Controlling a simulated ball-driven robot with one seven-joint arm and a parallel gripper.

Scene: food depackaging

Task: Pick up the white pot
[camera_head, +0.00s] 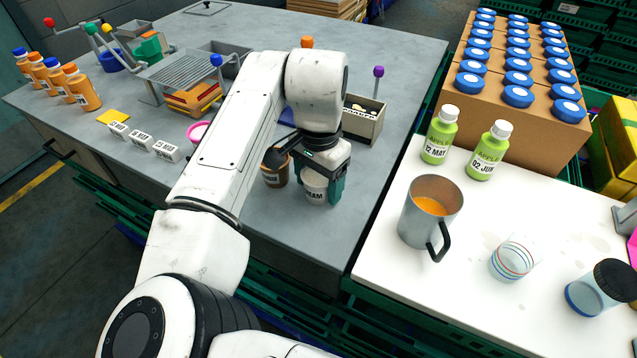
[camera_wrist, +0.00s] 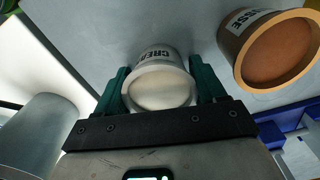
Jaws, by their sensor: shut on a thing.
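The white pot (camera_head: 316,188), with a dark printed label, is upright at the grey table near its front edge. In the wrist view the white pot (camera_wrist: 158,88) sits between the green fingers, its pale round top facing the camera. My gripper (camera_head: 325,180) is shut on the pot's sides from above. In the wrist view my gripper (camera_wrist: 160,92) has one finger on each side of the pot. I cannot tell whether the pot touches the table. The gripper hides its upper part in the head view.
A brown pot (camera_head: 275,176) stands close on the left, also in the wrist view (camera_wrist: 270,52). A metal jug (camera_head: 420,215), green bottles (camera_head: 440,135) and glasses stand on the white table to the right. A small box (camera_head: 362,122) is behind the gripper.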

